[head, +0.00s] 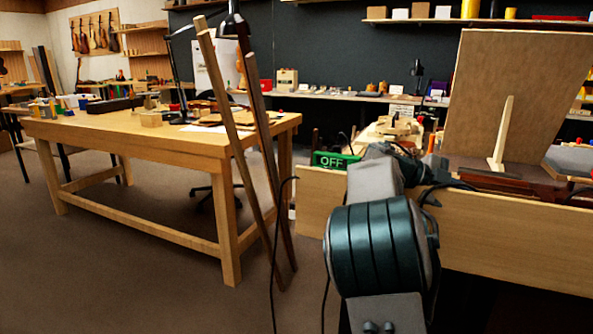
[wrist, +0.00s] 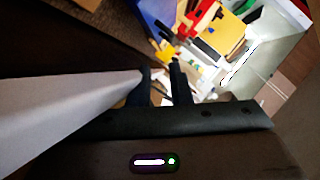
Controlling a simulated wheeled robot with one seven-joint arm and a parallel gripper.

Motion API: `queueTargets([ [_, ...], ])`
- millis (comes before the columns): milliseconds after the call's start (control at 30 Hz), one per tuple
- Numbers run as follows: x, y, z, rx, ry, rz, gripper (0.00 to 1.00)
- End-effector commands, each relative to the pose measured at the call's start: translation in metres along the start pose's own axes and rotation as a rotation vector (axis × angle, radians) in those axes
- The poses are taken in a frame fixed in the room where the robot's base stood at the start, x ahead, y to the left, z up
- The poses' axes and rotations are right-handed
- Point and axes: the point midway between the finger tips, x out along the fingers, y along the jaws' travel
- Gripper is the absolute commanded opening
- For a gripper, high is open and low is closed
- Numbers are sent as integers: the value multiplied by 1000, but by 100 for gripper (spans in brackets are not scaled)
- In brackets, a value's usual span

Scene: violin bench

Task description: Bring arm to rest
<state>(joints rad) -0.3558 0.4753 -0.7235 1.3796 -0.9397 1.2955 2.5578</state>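In the wrist view my gripper (wrist: 162,76) shows as two short dark fingers standing a little apart. No object can be seen between them. A pale grey, wedge-shaped surface (wrist: 70,105) comes in from the left and ends close beside the left finger; I cannot tell whether they touch. In the head view my arm rises in front of the right-hand bench (head: 500,240), with a large teal joint in the foreground. It hides part of the bench, and the fingers cannot be made out there.
A wooden workbench (head: 110,137) stands at left, with two long wooden strips (head: 236,130) leaning against its right end. Coloured items, including a yellow one (wrist: 222,34), lie beyond the fingers. Floor is clear at front left.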

Motion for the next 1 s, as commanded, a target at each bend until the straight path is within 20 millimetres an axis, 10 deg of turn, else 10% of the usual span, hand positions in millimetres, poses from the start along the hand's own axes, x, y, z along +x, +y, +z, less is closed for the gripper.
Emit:
queueTargets([
  [367, -34, 21, -66, -626, -419, 199, 18],
  [1000, -186, 69, -199, -1545, -1152, -204, 18],
])
